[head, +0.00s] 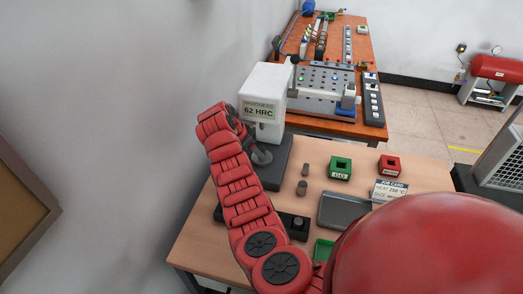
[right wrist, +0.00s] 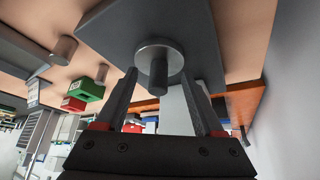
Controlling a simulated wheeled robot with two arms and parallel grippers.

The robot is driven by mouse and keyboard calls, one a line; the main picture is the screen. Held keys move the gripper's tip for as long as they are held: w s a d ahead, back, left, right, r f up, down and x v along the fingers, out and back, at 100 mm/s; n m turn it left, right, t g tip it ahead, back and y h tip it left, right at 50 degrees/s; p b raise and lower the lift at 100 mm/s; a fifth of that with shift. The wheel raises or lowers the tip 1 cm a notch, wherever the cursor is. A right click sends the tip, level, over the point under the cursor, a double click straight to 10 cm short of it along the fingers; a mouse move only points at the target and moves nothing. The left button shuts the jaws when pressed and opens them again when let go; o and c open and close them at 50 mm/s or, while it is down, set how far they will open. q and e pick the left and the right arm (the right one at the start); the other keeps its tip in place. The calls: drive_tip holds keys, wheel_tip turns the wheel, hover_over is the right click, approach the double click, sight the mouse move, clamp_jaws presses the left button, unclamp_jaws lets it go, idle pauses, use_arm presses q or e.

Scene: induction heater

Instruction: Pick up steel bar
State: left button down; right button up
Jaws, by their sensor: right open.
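A short grey steel bar (right wrist: 158,72) stands on the round anvil (right wrist: 170,50) of the hardness tester in the right wrist view. My right gripper (right wrist: 160,80) is open, its two fingers on either side of the bar with visible gaps. In the head view the right arm reaches to the white hardness tester (head: 265,90), which reads 62 HRC; the arm partly hides the gripper and the bar there. Two more short grey cylinders, a far one (head: 306,168) and a near one (head: 302,187), stand on the table. My left gripper is not in view.
A green block (head: 341,165), a red block (head: 389,164), a grey tray (head: 342,211) and a job card (head: 390,189) are on the wooden table (head: 420,172). The tester's dark base (head: 272,173) is beside the arm. A second bench with a control panel (head: 322,80) stands behind.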

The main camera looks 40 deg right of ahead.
sight(260, 148)
drive_tip(key=d, duration=0.1)
drive_tip(key=d+f, duration=0.1)
drive_tip(key=shift+d+f+p, duration=0.3)
drive_tip(key=shift+p, duration=0.1)
drive_tip(key=shift+w+d+f, duration=0.15)
drive_tip(key=shift+f, duration=0.3)
clamp_jaws()
